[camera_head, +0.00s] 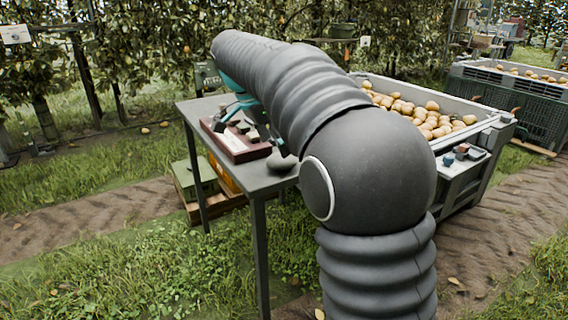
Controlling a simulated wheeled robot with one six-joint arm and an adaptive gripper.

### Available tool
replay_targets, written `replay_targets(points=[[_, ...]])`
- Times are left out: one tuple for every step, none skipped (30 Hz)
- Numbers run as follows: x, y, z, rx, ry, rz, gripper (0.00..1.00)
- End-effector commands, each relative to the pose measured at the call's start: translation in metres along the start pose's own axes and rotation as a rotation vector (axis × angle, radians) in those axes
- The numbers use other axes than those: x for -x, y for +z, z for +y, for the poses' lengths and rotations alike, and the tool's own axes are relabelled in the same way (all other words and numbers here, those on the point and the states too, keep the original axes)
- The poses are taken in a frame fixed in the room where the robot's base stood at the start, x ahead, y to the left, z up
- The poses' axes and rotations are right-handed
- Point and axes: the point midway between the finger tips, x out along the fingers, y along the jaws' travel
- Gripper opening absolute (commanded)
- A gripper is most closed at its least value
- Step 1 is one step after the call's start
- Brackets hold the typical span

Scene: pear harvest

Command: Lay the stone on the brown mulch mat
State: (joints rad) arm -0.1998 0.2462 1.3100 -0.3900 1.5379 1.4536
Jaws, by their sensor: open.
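A smooth grey-brown lump that looks like the stone (282,159) rests on the grey table (200,107), near its front right part and beside my arm. My gripper (250,127) is partly seen beyond my arm, over the table and just behind and left of the stone. It is open, and I see nothing held in it. No brown mulch mat can be made out for certain; my arm hides the right part of the table.
A reddish-brown tray (237,154) with several small pieces lies on the table, under my gripper. A large grey bin (490,122) of pears stands behind at right, with a small side shelf (462,167) holding small items. A green box (194,180) stands below the table.

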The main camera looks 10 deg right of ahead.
Motion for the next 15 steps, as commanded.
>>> replay_targets(points=[[-0.004, 0.000, 0.001, 0.000, 0.001, 0.000, 0.85], [-0.007, 0.000, 0.002, -0.001, 0.001, 0.000, 0.85], [-0.013, 0.001, 0.004, -0.001, 0.002, 0.000, 0.85], [-0.017, 0.001, 0.005, -0.001, 0.002, 0.000, 0.85], [-0.022, 0.001, 0.006, -0.001, 0.002, 0.000, 0.85], [-0.028, 0.001, 0.007, -0.001, 0.003, 0.000, 0.85], [-0.032, 0.001, 0.008, -0.001, 0.002, 0.000, 0.85], [-0.036, 0.001, 0.007, 0.000, 0.002, 0.000, 0.85], [-0.041, 0.001, 0.007, 0.000, 0.003, 0.000, 0.85], [-0.043, 0.001, 0.007, 0.000, 0.002, 0.000, 0.85], [-0.046, 0.001, 0.007, 0.000, 0.001, 0.000, 0.85], [-0.048, 0.001, 0.007, 0.000, 0.001, 0.000, 0.85], [-0.049, 0.001, 0.007, 0.000, 0.001, 0.000, 0.85], [-0.050, 0.001, 0.007, 0.000, 0.001, 0.000, 0.85], [-0.051, 0.001, 0.007, 0.000, 0.001, 0.000, 0.85]])
